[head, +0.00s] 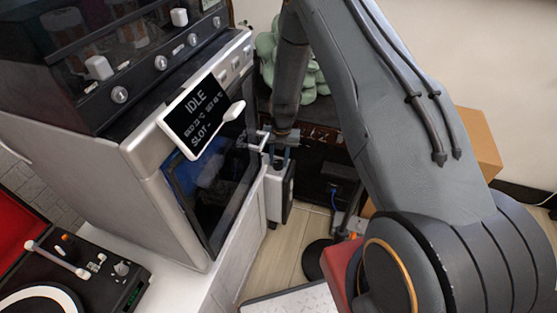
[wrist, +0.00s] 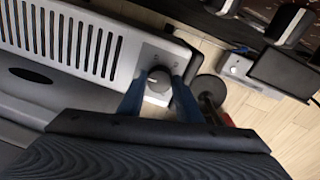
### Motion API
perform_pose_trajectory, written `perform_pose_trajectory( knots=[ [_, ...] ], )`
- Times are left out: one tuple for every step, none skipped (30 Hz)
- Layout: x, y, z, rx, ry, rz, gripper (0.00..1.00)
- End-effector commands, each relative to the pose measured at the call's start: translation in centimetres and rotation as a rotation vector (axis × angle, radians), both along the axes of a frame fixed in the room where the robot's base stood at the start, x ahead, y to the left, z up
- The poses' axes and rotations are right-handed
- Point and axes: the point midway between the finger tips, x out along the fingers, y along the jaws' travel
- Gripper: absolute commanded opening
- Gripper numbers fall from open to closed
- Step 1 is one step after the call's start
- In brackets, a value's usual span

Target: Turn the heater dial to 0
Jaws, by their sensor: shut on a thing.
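The heater (wrist: 65,40) is a light grey body with a row of dark slots in the wrist view. Its round dial (wrist: 158,78) sits on the panel at its end, with a pale pointer mark on the dark knob. My gripper (wrist: 160,84) has its two blue fingers on either side of the dial, shut on it. The dial's setting is too small to read. In the head view the narrow white heater (head: 275,195) stands beside the printer, with my gripper (head: 280,142) at its top. The dial is hard to make out there.
A grey printer (head: 145,165) with an IDLE screen (head: 196,117) stands close left of my gripper. A turntable (head: 85,275) is at lower left. A cardboard box (head: 478,140) stands behind my arm. In the wrist view, dark objects and a cable lie at upper right.

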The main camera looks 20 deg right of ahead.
Motion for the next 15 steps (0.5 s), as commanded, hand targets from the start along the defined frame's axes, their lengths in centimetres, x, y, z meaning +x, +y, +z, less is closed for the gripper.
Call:
perform_pose_trajectory(
  knots=[
    [0.16, -0.03, 0.07, -0.001, -0.004, 0.001, 0.09],
    [0.16, -0.03, 0.07, -0.001, -0.004, 0.001, 0.09],
    [0.16, -0.03, 0.07, -0.001, -0.004, 0.001, 0.09],
    [0.16, -0.03, 0.07, -0.001, -0.004, 0.001, 0.09],
    [0.16, -0.03, 0.07, -0.001, -0.004, 0.001, 0.35],
    [0.15, -0.02, 0.06, -0.001, -0.004, 0.001, 0.41],
    [0.14, -0.02, 0.06, 0.0, -0.003, 0.001, 0.47],
    [0.13, -0.01, 0.05, 0.0, -0.003, 0.001, 0.5],
    [0.12, -0.01, 0.05, 0.0, -0.003, 0.001, 0.5],
    [0.11, 0.0, 0.04, 0.0, -0.002, 0.0, 0.5],
    [0.09, -0.01, 0.04, -0.001, -0.002, 0.0, 0.5],
    [0.08, 0.0, 0.03, -0.001, -0.002, 0.0, 0.5],
    [0.08, 0.0, 0.03, -0.001, -0.002, 0.0, 0.5],
    [0.07, 0.0, 0.03, -0.001, -0.002, 0.0, 0.5],
    [0.06, 0.01, 0.03, 0.0, -0.001, 0.0, 0.5]
  ],
)
